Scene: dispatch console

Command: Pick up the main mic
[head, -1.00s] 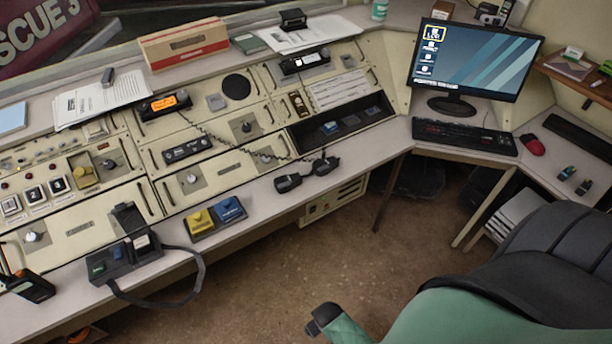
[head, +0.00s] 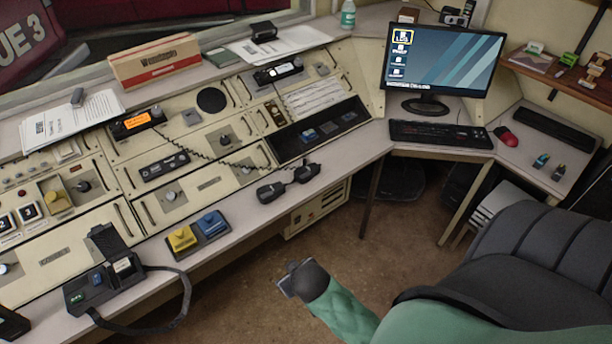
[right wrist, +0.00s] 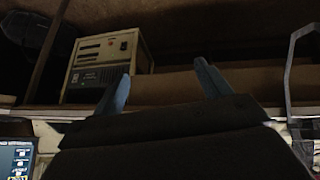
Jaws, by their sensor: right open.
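Two dark handheld mics lie side by side near the desk's front edge in the head view, a left one (head: 271,191) and a right one (head: 307,173). I cannot tell which is the main mic. A coiled cord runs from the orange-lit radio (head: 137,120) toward them. My right gripper (head: 290,279) is open and empty, in front of the desk edge, apart from the mics. Its spread fingers show in the right wrist view (right wrist: 162,72), with no mic visible between them. My left gripper is out of view.
A handset unit (head: 100,283) with a looped cord stands left on the desk. Yellow (head: 182,239) and blue (head: 211,223) boxes sit left of the mics. A beige unit (head: 318,207) is under the desk; it also shows in the right wrist view (right wrist: 103,62). Keyboard (head: 440,135) and monitor (head: 445,65) are right.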

